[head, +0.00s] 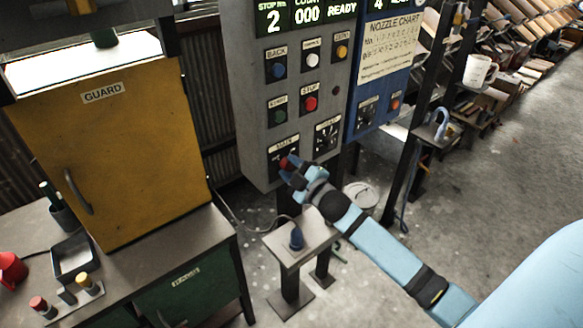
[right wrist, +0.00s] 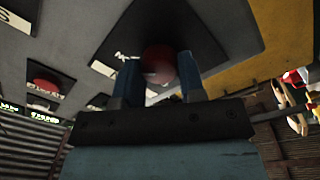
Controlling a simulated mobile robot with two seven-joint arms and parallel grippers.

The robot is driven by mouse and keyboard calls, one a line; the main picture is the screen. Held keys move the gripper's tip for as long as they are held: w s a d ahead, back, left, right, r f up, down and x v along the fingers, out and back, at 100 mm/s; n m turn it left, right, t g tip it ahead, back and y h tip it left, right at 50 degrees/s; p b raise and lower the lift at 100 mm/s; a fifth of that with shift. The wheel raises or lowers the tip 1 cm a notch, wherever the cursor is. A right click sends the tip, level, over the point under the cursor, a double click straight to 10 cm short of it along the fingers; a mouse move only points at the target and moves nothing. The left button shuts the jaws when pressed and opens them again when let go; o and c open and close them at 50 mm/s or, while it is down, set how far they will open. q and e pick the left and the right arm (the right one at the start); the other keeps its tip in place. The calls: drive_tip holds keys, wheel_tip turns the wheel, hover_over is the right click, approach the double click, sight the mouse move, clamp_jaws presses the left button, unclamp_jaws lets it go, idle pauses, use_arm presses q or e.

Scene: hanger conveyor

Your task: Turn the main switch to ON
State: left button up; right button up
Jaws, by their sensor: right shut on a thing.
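The main switch (head: 284,163) is a red knob on a dark plate labelled MAIN, low on the left of the grey control panel (head: 258,98). My right gripper (head: 290,168) is at the knob, with its fingers shut on it. In the right wrist view the red knob (right wrist: 159,62) sits between the two blue fingers of the gripper (right wrist: 158,80). The fingers hide much of the plate, so I cannot read the switch position. My left gripper is not in view.
Buttons sit above on the panel, including a red STOP button (head: 310,103), and a black dial (head: 327,136) is right of the switch. A blue panel (head: 378,75) adjoins it. A yellow guard cabinet (head: 120,150) stands left. A small pedestal (head: 300,240) is below.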

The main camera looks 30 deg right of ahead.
drive_tip(key=o, duration=0.9)
drive_tip(key=shift+s+f, duration=0.1)
drive_tip(key=shift+s, duration=0.2)
drive_tip(key=s, duration=0.4)
drive_tip(key=s+b, duration=0.1)
drive_tip(key=s, duration=0.3)
drive_tip(key=s+d+b, duration=0.1)
drive_tip(key=s, duration=0.4)
drive_tip(key=shift+f, duration=0.3)
